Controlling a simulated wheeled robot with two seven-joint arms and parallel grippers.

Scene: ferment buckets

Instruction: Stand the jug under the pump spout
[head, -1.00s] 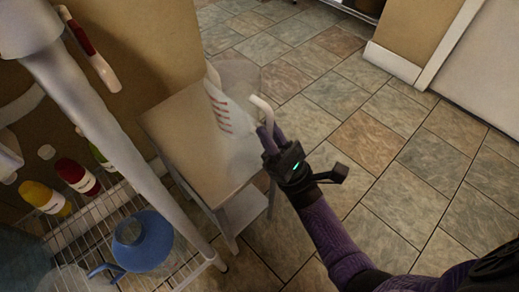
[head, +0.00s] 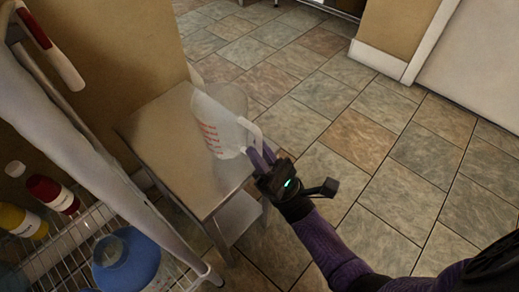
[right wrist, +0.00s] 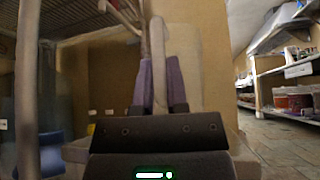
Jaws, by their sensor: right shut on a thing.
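The jug (head: 215,125) is clear plastic with red measuring marks and a pale handle. In the head view it is upright or nearly so, over the right part of a small steel table (head: 165,130). I cannot tell whether its base touches the table top. My right gripper (head: 262,158) is shut on the jug's handle; in the right wrist view its purple fingers (right wrist: 158,85) close about the pale handle (right wrist: 159,50). I cannot make out the pump spout for certain. A red and white fitting (head: 48,45) shows at the upper left. My left gripper is not in view.
A pale post (head: 90,150) stands between rack and table. Tiled floor (head: 400,190) on the right is clear.

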